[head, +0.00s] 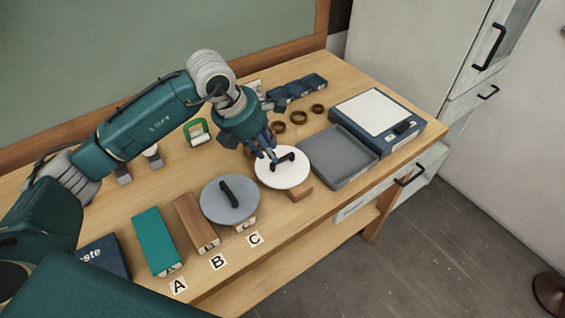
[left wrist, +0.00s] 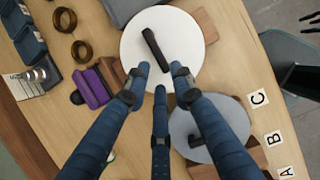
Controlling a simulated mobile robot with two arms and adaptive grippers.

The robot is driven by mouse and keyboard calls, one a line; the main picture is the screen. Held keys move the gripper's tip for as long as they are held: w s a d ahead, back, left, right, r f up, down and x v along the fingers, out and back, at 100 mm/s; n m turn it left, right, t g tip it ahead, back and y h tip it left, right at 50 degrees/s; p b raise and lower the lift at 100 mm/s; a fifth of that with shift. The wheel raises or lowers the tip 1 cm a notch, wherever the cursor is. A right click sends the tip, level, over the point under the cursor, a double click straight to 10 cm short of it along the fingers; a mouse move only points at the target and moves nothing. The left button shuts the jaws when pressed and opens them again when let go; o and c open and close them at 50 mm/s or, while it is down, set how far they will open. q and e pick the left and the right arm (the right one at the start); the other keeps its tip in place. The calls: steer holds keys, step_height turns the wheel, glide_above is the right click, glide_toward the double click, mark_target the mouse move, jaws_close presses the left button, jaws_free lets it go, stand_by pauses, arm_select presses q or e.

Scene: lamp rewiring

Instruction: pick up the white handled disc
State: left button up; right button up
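The white disc (head: 269,179) with a black bar handle (head: 286,159) lies on a wooden block on the table, between the grey disc and the grey tray. In the left wrist view the white disc (left wrist: 190,31) is at the top centre, its handle (left wrist: 155,48) slanting. My left gripper (head: 268,154) is above it, fingers pointing down and partly hiding its back edge. In the left wrist view the fingers of my left gripper (left wrist: 162,78) are spread, with nothing between them; the handle lies beyond the tips, not enclosed. My right gripper is not clearly seen.
A grey disc (head: 225,207) with a black handle is close on the left. The grey tray (head: 338,157) is on the right. Brown rings (head: 299,117) lie behind, and a purple block (left wrist: 97,84) is near the fingers. Labels A, B, C line the front edge.

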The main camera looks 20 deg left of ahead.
mark_target(282, 162)
arm_select(q)
steer(key=shift+w+d+f+p, duration=0.1)
steer(key=shift+w+f+p, duration=0.05)
steer(key=shift+f+p, duration=0.15)
steer(key=p+x, duration=0.2)
steer(key=x, duration=0.1)
steer(key=shift+w+d+f, duration=0.1)
steer(key=shift+f, duration=0.15)
steer(key=shift+w+d+f, duration=0.1)
steer(key=shift+w+f, duration=0.1)
steer(key=shift+f, duration=0.3)
jaws_close()
steer(key=shift+r, duration=0.2)
